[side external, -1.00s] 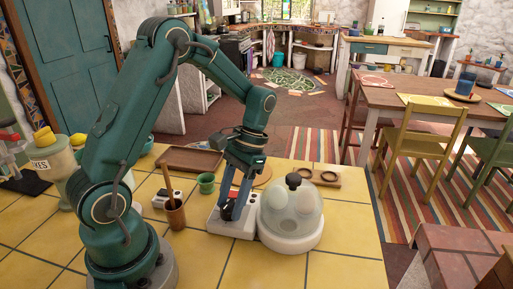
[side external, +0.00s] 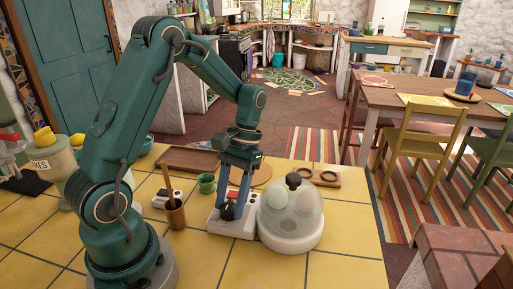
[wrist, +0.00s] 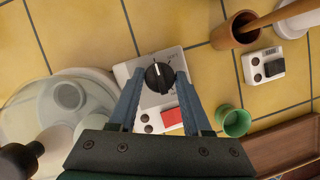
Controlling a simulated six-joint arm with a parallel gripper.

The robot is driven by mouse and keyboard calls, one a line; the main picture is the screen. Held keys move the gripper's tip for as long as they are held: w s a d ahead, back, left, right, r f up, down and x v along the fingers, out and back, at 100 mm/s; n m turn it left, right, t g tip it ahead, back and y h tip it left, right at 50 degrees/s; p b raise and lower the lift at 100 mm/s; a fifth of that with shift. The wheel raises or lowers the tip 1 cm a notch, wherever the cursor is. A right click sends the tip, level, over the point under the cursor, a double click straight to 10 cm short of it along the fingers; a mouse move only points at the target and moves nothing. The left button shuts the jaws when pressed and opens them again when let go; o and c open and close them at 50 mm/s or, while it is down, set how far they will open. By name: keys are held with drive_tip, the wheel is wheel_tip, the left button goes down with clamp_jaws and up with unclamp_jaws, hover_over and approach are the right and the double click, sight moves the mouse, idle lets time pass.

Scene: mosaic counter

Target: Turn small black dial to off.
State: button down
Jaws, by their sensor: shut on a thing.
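The small black dial (wrist: 159,77) sits on a white control box (wrist: 139,65) on the tiled counter. Its white pointer line points toward the top of the wrist view. My gripper (wrist: 161,76) is shut on the dial, with one blue finger on each side of it. In the side external view, my gripper (side external: 229,211) points down onto the white box (side external: 240,231), and its fingers partly hide the dial (side external: 227,212). A red switch (wrist: 172,119) and dark round knobs are on the same box.
A glass dome on a white base (side external: 290,243) stands close to the right of the box. A green cup (side external: 206,183), a brown cup with a stick (side external: 176,217) and a small white switch box (side external: 160,201) stand to the left. A wooden tray (side external: 188,160) lies behind.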

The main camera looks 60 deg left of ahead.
sight(230, 203)
drive_tip(key=shift+c, duration=1.7)
unclamp_jaws()
drive_tip(key=shift+v, duration=2.4)
drive_tip(key=shift+w+r, duration=0.1)
drive_tip(key=shift+d+r, duration=0.1)
drive_tip(key=shift+r, duration=0.15)
drive_tip(key=s+d+r+m+t+y, duration=0.1)
drive_tip(key=s+d+r+m+t, duration=0.3)
drive_tip(key=s+d+r+t, duration=0.2)
drive_tip(key=s+d+t, duration=0.1)
drive_tip(key=d+t, duration=0.1)
drive_tip(key=t, duration=0.1)
drive_tip(key=shift+r+m+t+y, duration=0.3)
drive_tip(key=shift+r+y, duration=0.05)
drive_tip(key=shift+y, duration=0.05)
